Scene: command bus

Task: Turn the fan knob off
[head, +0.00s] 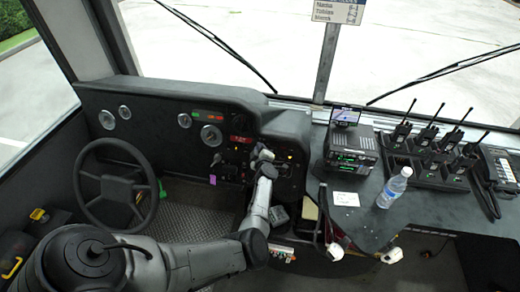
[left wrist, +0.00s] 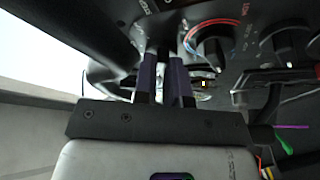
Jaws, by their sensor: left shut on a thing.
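My left gripper (head: 264,155) is at the dashboard's control panel in the head view, its arm reaching up from the bottom. In the left wrist view its two purple-padded fingers (left wrist: 164,62) are close together against the panel, shut on a dark knob between the tips, which appears to be the fan knob. The fingers hide most of this knob and its setting. A knob with a red and blue arc (left wrist: 210,45) is just right of the fingers, and another dark knob (left wrist: 288,45) is farther right. My right gripper is not in view.
A steering wheel (head: 116,184) is left of the panel. To the right, a dark counter holds a radio unit (head: 352,148), a water bottle (head: 394,188) and a charger with several handheld radios (head: 432,160). A white card (head: 346,199) lies on the counter.

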